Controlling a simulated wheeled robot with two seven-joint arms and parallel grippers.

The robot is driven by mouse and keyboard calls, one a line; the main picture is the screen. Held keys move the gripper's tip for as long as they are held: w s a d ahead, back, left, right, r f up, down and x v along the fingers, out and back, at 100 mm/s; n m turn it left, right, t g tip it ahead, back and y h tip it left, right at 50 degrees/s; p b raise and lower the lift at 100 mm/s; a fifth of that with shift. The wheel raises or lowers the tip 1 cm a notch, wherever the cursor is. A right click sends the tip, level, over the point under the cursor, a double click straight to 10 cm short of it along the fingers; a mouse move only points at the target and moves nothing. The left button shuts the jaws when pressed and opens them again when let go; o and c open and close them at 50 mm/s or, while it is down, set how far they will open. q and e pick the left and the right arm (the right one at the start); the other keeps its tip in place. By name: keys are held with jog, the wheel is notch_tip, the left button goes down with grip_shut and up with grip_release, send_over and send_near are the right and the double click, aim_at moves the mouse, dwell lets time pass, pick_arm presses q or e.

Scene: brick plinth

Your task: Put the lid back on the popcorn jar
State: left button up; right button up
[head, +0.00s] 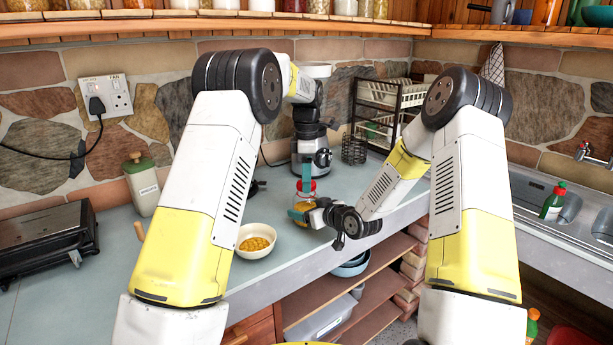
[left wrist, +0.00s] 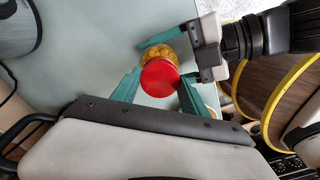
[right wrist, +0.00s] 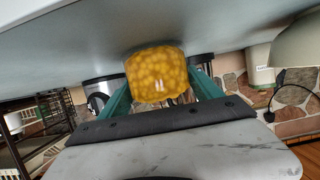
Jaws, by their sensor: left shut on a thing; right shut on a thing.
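The popcorn jar (head: 302,205), clear with yellow kernels inside, is above the counter near its front edge. My right gripper (head: 299,213) is shut on the jar's body, which fills the space between its teal fingers in the right wrist view (right wrist: 157,72). The red lid (head: 307,186) is at the jar's top. In the left wrist view the lid (left wrist: 159,78) sits between the teal fingers of my left gripper (left wrist: 160,84), shut on it. The lid overlaps the jar there; I cannot tell whether it is seated.
A white bowl (head: 245,254) with yellow contents stands on the counter (head: 190,285) left of the jar. A blender (head: 310,150) stands behind the jar, beside a dark rack (head: 378,115). A grill (head: 45,245) is at the left and a sink (head: 535,195) at the right.

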pick_arm(q)
jog(key=shift+f, duration=0.55)
dwell(0.4)
pick_arm(e)
grip_shut()
